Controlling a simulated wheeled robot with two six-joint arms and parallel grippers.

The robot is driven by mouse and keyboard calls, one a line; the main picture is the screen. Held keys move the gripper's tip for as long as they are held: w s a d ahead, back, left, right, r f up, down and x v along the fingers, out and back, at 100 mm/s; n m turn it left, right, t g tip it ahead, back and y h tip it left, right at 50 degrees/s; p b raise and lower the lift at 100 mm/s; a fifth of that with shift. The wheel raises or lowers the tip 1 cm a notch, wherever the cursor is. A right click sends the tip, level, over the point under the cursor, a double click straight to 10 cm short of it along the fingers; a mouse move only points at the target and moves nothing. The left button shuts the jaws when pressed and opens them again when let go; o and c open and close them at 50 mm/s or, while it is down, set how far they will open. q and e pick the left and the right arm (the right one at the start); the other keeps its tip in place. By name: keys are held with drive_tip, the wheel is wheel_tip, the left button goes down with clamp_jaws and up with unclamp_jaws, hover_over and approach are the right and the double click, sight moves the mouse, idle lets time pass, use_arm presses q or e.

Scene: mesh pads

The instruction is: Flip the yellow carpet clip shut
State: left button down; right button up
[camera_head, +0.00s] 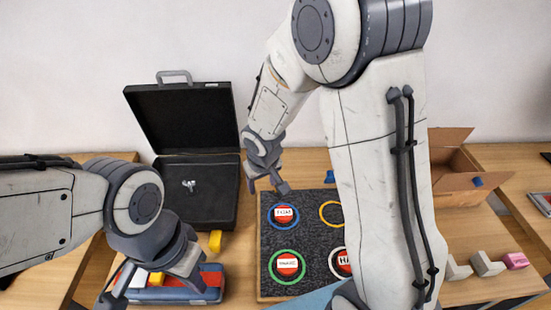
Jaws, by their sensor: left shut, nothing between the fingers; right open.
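A small yellow block-like piece (215,241) stands beside the black case's front corner; I cannot tell whether it is the carpet clip or how its flap lies. A second yellow piece (155,279) shows in the blue and red box, partly covered by my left arm. My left gripper (190,268) is over that box, shut and empty. My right gripper (267,186) is open and empty above the dark mesh mat (309,240), near its back left corner. A yellow ring (331,213) on the mat is partly hidden by my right arm.
Red labelled discs lie in a blue ring (270,217), a green ring (270,270) and a white ring (332,262). An open black case (195,190) stands behind. A cardboard box (460,180), grey blocks (487,264) and a pink block (515,261) are at right.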

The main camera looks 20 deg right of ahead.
drive_tip(key=w+d+f+m+t+y+p, duration=0.1)
drive_tip(key=w+d+f+p, duration=0.15)
drive_tip(key=d, duration=0.25)
drive_tip(key=w+d+f+m+p, duration=0.2)
drive_tip(key=w+d+p, duration=0.1)
drive_tip(key=w+d, duration=0.15)
drive_tip(key=b+x, duration=0.1)
drive_tip(key=x, duration=0.8)
drive_tip(key=shift+s+d+f+b, duration=0.1)
drive_tip(key=shift+f+b, duration=0.1)
drive_tip(key=shift+b, duration=0.2)
use_arm(q)
wheel_tip(320, 180, up, 6)
use_arm(e)
drive_tip(key=shift+x, duration=0.8)
use_arm(q)
drive_tip(key=shift+s+d, duration=0.1)
